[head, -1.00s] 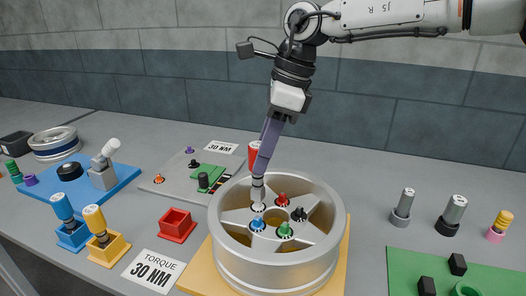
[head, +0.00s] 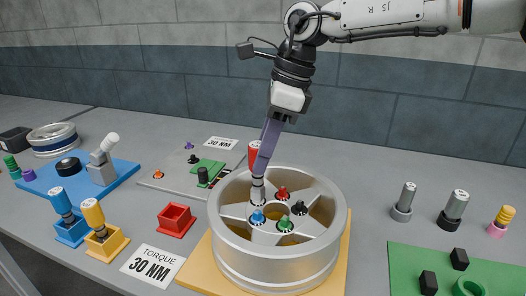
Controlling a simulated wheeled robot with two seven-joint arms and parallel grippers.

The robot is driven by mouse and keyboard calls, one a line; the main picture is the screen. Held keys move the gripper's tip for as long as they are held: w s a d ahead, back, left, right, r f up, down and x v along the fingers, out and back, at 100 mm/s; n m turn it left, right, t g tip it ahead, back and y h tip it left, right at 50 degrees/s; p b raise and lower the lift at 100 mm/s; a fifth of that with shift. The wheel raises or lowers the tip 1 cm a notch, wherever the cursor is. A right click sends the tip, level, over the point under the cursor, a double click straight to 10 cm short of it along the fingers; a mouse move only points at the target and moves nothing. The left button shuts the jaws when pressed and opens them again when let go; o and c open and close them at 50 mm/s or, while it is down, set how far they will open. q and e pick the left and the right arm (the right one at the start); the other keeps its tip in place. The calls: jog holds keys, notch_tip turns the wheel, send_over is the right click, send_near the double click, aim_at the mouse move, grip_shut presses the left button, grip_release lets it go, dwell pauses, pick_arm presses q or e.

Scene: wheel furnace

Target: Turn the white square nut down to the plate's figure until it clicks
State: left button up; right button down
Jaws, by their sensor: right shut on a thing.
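My right gripper (head: 264,160) is shut on the red-handled driver (head: 254,152), which stands nearly upright over the silver wheel (head: 277,264). The driver's grey lower end (head: 258,190) is down at the far-left nut position inside the wheel. The white square nut is mostly hidden under it, and I cannot tell how far it is turned. Red (head: 282,193), black (head: 299,208), green (head: 284,224) and blue (head: 257,217) nuts sit around the hub. The torque plate (head: 153,265) reads 30 NM. My left gripper is not in view.
The red holder (head: 175,219) is empty. Blue (head: 62,203) and yellow (head: 94,216) drivers stand in their holders at the left. Grey sockets (head: 403,202) stand at the right, beyond a green mat (head: 405,263). A second 30 NM plate (head: 221,144) lies behind.

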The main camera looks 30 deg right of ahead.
jog(key=shift+f, duration=0.3)
jog(key=c, duration=1.3)
grip_release()
jog(key=v, duration=1)
jog(key=shift+r, duration=0.15)
